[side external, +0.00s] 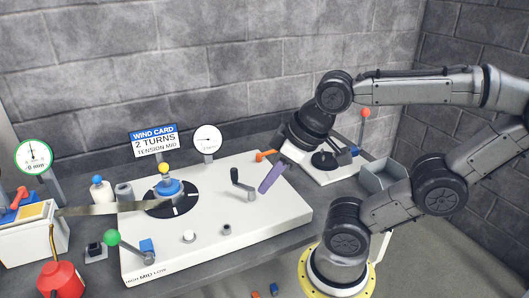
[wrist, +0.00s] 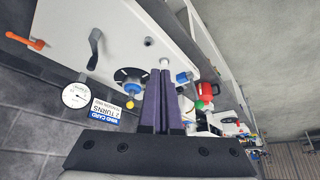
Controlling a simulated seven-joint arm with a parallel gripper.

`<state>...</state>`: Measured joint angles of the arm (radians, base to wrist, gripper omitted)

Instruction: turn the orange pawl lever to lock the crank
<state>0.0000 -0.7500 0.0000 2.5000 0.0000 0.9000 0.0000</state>
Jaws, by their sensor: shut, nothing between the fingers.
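The orange pawl lever (side external: 265,155) sits at the back right of the white panel (side external: 215,228); it also shows at the left of the wrist view (wrist: 24,32). The dark crank (side external: 241,184) stands on the panel to the left of my gripper, and shows in the wrist view (wrist: 94,48) between the lever and my fingers. My gripper (side external: 263,190) has purple fingers, shut and empty, above the right part of the panel. In the side view its tips are just right of the crank and in front of the lever; they also show in the wrist view (wrist: 164,74).
A sign (side external: 154,140) reads wind card, 2 turns, tension mid. A blue-topped spool (side external: 170,188) holds a strip at the panel's left, near a green-knobbed lever (side external: 113,238). A round gauge (side external: 207,139) stands behind. A grey bin (side external: 383,175) and red can (side external: 60,280) flank the panel.

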